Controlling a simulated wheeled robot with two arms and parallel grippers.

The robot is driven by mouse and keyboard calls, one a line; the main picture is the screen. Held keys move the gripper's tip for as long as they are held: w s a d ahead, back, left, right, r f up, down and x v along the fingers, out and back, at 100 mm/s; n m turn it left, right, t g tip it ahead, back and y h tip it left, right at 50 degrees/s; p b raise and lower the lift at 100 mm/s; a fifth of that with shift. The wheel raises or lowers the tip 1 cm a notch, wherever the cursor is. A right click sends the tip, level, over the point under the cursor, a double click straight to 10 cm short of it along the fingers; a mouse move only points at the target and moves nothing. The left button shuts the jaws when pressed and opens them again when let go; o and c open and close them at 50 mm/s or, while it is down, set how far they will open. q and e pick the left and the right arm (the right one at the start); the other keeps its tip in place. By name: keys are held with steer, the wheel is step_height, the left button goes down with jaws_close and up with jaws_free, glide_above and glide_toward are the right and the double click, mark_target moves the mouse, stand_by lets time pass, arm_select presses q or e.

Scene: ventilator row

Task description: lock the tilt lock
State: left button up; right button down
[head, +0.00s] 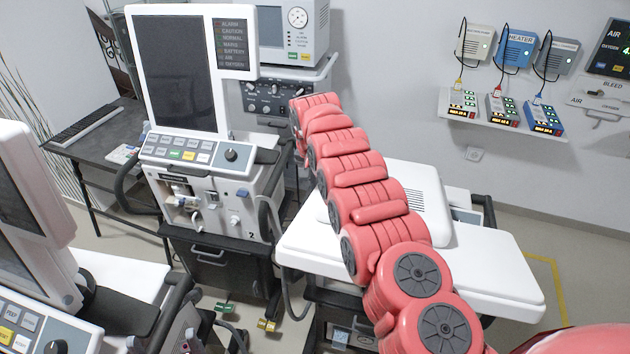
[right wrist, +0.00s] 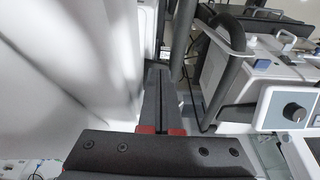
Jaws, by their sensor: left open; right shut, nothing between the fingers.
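No part in view can be told for sure as the tilt lock. The ventilator marked 2 (head: 205,190) stands at the left centre of the head view, its dark screen (head: 178,75) tilted upright above the keypad. My right arm reaches up and left past its right side; its gripper is hidden in the head view. In the right wrist view my right gripper (right wrist: 158,75) is shut and empty, pointing into a narrow gap between a pale surface (right wrist: 60,70) and a black curved handle (right wrist: 228,75). A small blue part (right wrist: 262,64) lies right of the handle. My left gripper is out of view.
A white-topped cart (head: 500,270) stands under my right arm. Another ventilator (head: 30,270) fills the left edge. Green (head: 225,307) and yellow (head: 266,325) pedals sit near the floor. A wall shelf (head: 490,128) holds small devices.

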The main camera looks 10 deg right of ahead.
steer(key=shift+s+f+b, duration=0.1)
steer(key=shift+f+b, duration=0.25)
steer(key=shift+f, duration=0.1)
stand_by(0.5)
steer(key=shift+s+a+f+b, duration=0.15)
steer(key=shift+f+b, duration=0.5)
steer(key=shift+b, duration=0.7)
stand_by(1.4)
steer(key=shift+r, duration=0.1)
steer(key=shift+r+p, duration=0.5)
steer(key=shift+r, duration=0.2)
